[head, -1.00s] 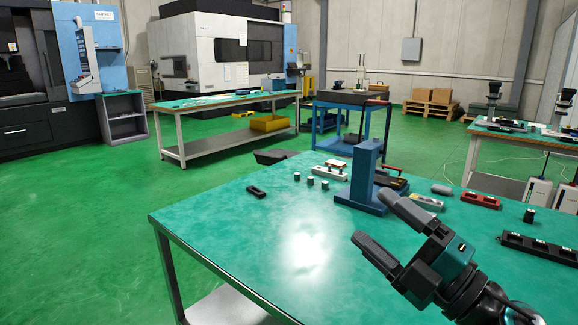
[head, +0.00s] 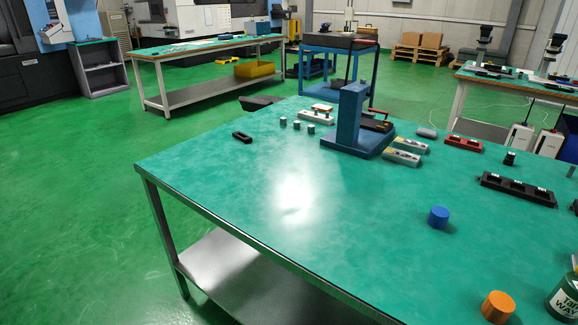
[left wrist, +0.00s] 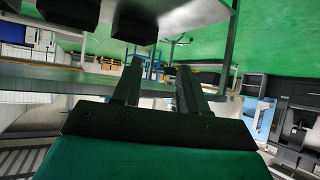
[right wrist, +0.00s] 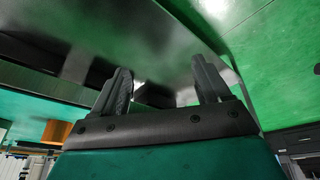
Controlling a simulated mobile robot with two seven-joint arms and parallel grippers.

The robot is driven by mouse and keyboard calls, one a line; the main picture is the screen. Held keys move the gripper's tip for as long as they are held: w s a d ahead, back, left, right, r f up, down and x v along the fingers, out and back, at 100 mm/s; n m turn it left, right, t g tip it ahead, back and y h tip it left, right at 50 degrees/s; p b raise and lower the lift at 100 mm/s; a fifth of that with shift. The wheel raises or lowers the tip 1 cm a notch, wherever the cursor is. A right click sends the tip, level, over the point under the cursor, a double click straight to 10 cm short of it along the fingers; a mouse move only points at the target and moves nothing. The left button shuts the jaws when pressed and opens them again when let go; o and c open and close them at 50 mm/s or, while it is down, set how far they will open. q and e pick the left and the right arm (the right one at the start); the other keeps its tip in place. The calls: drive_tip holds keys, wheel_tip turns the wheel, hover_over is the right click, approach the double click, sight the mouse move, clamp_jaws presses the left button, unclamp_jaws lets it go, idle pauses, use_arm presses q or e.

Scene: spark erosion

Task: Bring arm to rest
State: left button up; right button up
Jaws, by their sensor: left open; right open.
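Neither arm shows in the head view now. My left gripper (left wrist: 155,85) is in the left wrist view, with its two dark fingers apart and nothing between them. The room looks upside down behind it. My right gripper (right wrist: 160,90) is in the right wrist view, its fingers apart and empty. Dark and metallic surfaces lie beyond its fingers, and I cannot tell how close they are. The green-topped workbench (head: 230,195) fills the front of the head view.
On the bench are a blue stand (head: 350,125), a blue cylinder (head: 438,217), an orange cylinder (head: 497,307), a black tray (head: 517,189) and a can (head: 566,300). The bench's front left top is clear. Green floor (head: 70,210) is free at left.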

use_arm(q)
wheel_tip(320, 180, down, 8)
drive_tip(key=d+b, duration=0.2)
drive_tip(key=b, duration=0.8)
use_arm(e)
drive_tip(key=w+a+f+t+y, duration=0.2)
drive_tip(key=w+a+f+t, duration=0.15)
drive_tip(key=f, duration=0.45)
drive_tip(key=w+a+f+t+y, duration=0.1)
drive_tip(key=w+a+f+t, duration=0.2)
drive_tip(key=f, duration=0.5)
use_arm(q)
drive_tip(key=a+r+p, duration=0.3)
drive_tip(key=r+p, duration=0.7)
drive_tip(key=p, duration=0.4)
drive_tip(key=shift+s+a+r+y, duration=0.25)
drive_tip(key=shift+s+r+y, duration=0.05)
drive_tip(key=shift+s+r, duration=0.1)
use_arm(e)
drive_tip(key=d+r+h, duration=0.1)
drive_tip(key=d+r, duration=0.2)
drive_tip(key=r, duration=0.8)
drive_tip(key=shift+d+n, duration=0.2)
drive_tip(key=shift+n, duration=0.1)
use_arm(q)
drive_tip(key=shift+f, duration=0.1)
use_arm(e)
drive_tip(key=shift+w, duration=0.1)
drive_tip(key=shift+c, duration=0.4)
